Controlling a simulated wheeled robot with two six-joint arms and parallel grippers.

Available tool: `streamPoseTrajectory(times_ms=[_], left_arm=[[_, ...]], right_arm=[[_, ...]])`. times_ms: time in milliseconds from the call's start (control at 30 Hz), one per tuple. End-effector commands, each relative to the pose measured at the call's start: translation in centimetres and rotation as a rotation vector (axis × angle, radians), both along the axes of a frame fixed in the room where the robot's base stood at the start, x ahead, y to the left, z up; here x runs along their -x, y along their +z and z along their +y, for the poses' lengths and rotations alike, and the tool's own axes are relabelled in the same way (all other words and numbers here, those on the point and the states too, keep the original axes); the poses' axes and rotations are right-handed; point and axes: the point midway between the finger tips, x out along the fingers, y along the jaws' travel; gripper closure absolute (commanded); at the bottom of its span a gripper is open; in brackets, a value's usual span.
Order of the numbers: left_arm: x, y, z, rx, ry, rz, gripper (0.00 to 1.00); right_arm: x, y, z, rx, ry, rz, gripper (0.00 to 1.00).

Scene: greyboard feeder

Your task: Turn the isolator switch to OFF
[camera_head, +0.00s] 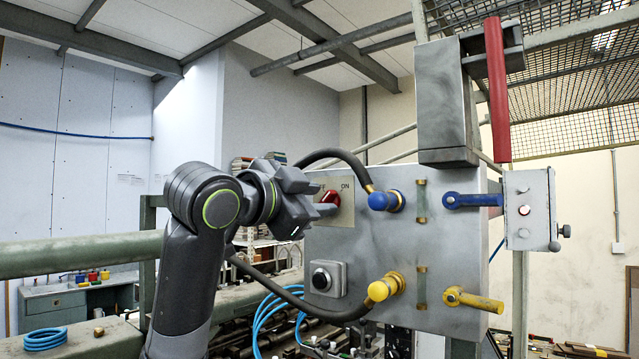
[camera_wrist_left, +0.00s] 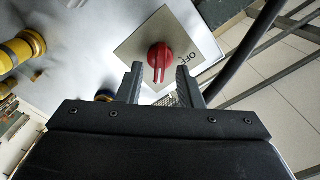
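The isolator switch is a red knob (camera_head: 330,198) on a square plate (camera_head: 344,184) marked ON at its right, at the upper left of the grey panel (camera_head: 345,241). In the left wrist view the red knob (camera_wrist_left: 160,57) sits on its plate (camera_wrist_left: 188,40), with OFF lettering to its right. My left gripper (camera_head: 325,199) is in front of the knob. My right gripper is not in view.
Blue (camera_head: 384,200) and yellow (camera_head: 386,287) hose fittings stick out beside the switch, with black hoses curving off. Blue (camera_head: 473,200) and yellow (camera_head: 473,299) lever handles are further right. A red lever (camera_head: 497,88) stands above the panel.

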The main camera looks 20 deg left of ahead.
Motion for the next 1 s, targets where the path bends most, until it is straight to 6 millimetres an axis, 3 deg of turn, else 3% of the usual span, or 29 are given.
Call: streamPoseTrajectory(times_ms=[133, 467, 733, 1000], left_arm=[[-1.06, 0.02, -0.38, -0.001, 0.001, 0.002, 0.67], [-1.32, -0.09, -0.47, -0.001, 0.001, 0.000, 0.67], [-1.30, -0.08, -0.47, -0.001, 0.001, 0.000, 1.00], [-1.29, -0.12, -0.46, 0.008, 0.001, 0.004, 1.00]], right_arm=[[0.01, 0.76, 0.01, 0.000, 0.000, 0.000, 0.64], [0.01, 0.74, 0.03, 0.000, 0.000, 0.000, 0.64], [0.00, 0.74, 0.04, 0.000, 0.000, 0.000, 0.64], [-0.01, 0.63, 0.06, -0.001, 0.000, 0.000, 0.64]])
